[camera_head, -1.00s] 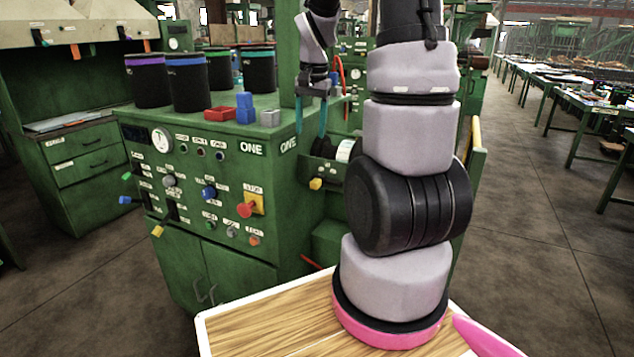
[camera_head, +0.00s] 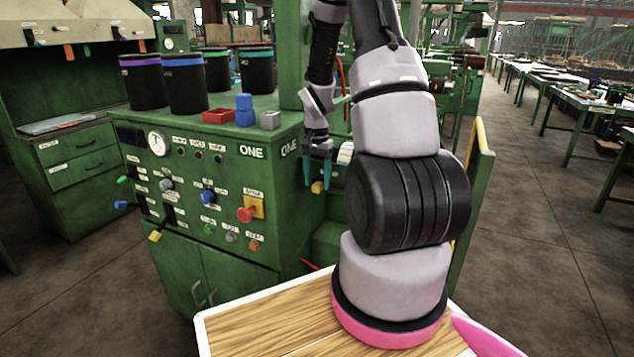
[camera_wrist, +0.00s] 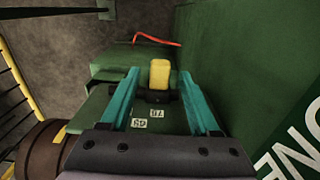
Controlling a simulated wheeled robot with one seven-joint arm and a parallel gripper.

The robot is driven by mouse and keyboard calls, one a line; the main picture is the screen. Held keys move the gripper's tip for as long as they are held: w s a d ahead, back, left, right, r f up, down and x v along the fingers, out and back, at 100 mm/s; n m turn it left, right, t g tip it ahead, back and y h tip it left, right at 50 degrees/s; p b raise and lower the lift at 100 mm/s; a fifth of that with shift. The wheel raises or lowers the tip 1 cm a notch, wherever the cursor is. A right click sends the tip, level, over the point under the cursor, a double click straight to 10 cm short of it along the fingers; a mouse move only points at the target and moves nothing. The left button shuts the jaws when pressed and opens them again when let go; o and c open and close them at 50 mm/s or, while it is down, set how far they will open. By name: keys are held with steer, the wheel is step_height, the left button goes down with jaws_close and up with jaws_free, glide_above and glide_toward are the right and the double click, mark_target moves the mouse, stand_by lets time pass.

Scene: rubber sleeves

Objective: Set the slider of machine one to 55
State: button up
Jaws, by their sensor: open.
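Machine one (camera_head: 252,190) is a green cabinet lettered ONE on its front and right side. A yellow handle (camera_head: 317,187) on a dark mount shows at its right side. It also shows in the wrist view (camera_wrist: 159,74), upright between the fingertips in the picture; how deep it sits between them I cannot tell. Two small white number labels (camera_wrist: 147,119) lie nearer the camera, upside down, perhaps 65 and 70. My gripper (camera_head: 317,180) points down, its teal fingers open on either side of the handle, with visible gaps. It fills the wrist view's middle (camera_wrist: 159,76).
The front panel has a gauge (camera_head: 157,143), several knobs and a red button (camera_head: 245,214). Dark cups, a red tray (camera_head: 219,115) and blue blocks (camera_head: 244,108) stand on top. In the wrist view, the green wall (camera_wrist: 245,70) rises close at right. A red bent rod (camera_wrist: 158,41) lies beyond.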

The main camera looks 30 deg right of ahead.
steer(key=shift+f, duration=0.45)
steer(key=shift+c, duration=0.3)
jaws_close()
stand_by(0.9)
